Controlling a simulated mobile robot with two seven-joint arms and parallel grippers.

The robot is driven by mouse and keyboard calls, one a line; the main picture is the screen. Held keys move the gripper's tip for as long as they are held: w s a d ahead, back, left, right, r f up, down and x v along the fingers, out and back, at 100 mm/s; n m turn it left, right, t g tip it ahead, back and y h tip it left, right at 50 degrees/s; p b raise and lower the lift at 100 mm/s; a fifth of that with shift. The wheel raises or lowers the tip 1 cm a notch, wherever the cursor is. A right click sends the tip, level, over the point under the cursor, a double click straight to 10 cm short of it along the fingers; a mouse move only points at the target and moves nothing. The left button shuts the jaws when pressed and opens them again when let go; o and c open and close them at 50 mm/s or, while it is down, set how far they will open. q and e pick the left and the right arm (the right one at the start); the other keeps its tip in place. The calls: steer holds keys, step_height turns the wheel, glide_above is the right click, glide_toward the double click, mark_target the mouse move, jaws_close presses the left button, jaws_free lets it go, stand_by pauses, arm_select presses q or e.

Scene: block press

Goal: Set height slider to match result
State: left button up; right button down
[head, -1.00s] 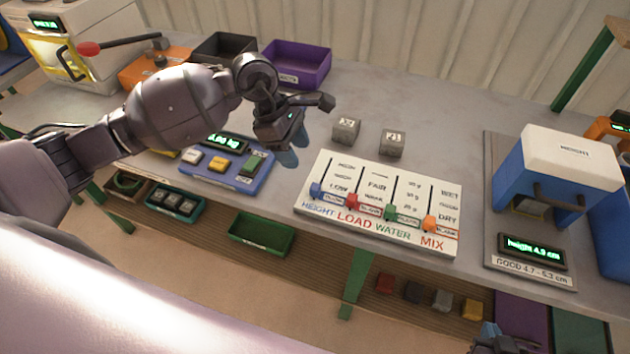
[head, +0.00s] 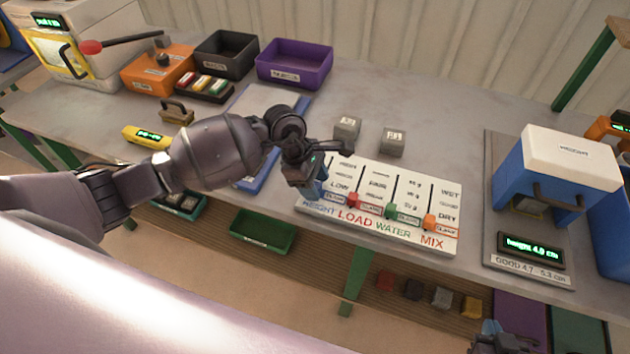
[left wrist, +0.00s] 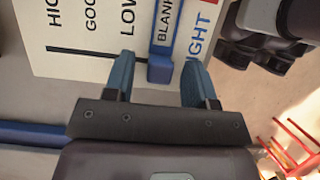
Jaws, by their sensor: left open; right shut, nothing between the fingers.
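The white slider board (head: 432,188) lies on the table with HEIGHT, LOAD, WATER and MIX columns. The blue height slider knob (left wrist: 162,66) sits at the BLANK mark at the bottom of its slot, below LOW, GOOD and a cut-off third label. My left gripper (head: 318,190) is open above the board's left edge, and in the left wrist view (left wrist: 160,80) its blue fingers stand on either side of the knob; contact cannot be told. In the head view it hides the knob. The readout (head: 531,249) shows height 4.9 cm above a GOOD 4.7–5.3 cm label. My right gripper (head: 500,340) is shut at the bottom edge.
Two grey blocks (head: 347,128) (head: 393,142) stand behind the board. The blue and white press (head: 568,165) is at the right. Purple (head: 295,62) and black (head: 226,55) bins stand at the back. A green tray (head: 262,232) is below the table edge.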

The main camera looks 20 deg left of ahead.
mark_target(331, 172)
arm_select(q)
jaws_close()
steer(key=w+b, duration=0.2)
steer(key=w, duration=0.1)
steer(key=w+b, duration=0.2)
steer(key=w, duration=0.1)
steer(key=shift+d+f, duration=0.1)
steer(key=shift+f, duration=0.1)
steer(key=shift+w+r+b, duration=0.1)
steer(key=shift+w+b, duration=0.35)
steer(key=shift+b, duration=0.05)
steer(key=shift+r, duration=0.1)
jaws_free()
steer(key=shift+r, duration=0.1)
